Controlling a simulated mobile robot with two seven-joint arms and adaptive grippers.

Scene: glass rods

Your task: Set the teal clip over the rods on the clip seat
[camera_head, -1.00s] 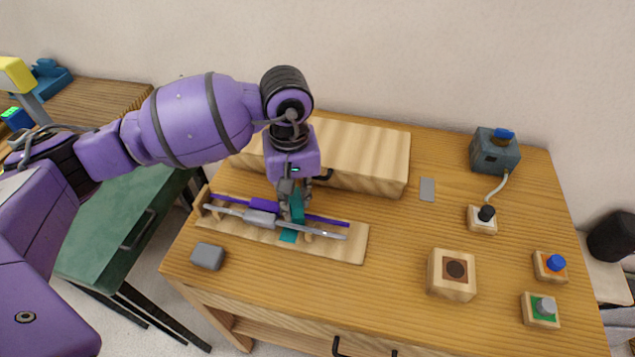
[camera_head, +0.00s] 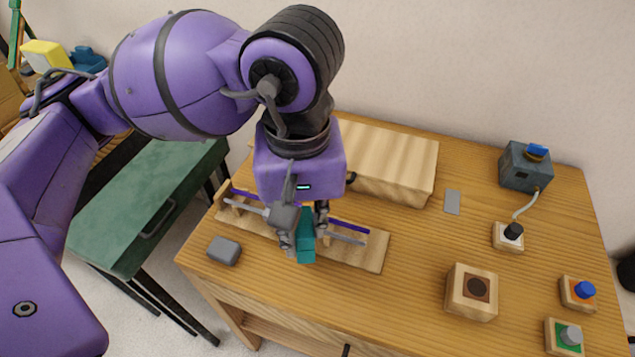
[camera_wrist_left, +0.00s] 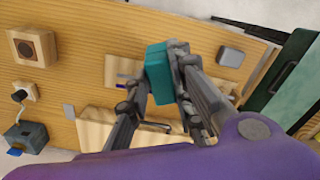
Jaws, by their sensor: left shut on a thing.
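My left gripper (camera_head: 305,238) is shut on the teal clip (camera_head: 306,250) and holds it raised in front of the rods in the head view. In the left wrist view the clip (camera_wrist_left: 157,72) is between the fingers (camera_wrist_left: 162,80). The purple rod (camera_head: 349,227) and the grey rod (camera_head: 346,238) lie side by side along the wooden rack board (camera_head: 370,256). My gripper and the clip hide the rods' middle and the clip seat. My right gripper is not in view.
A long wooden block (camera_head: 395,160) stands behind the rack. A grey block (camera_head: 224,251) lies left of the board. A wooden block with a dark round top (camera_head: 472,291) and several button boxes stand at the right. The table between board and block is clear.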

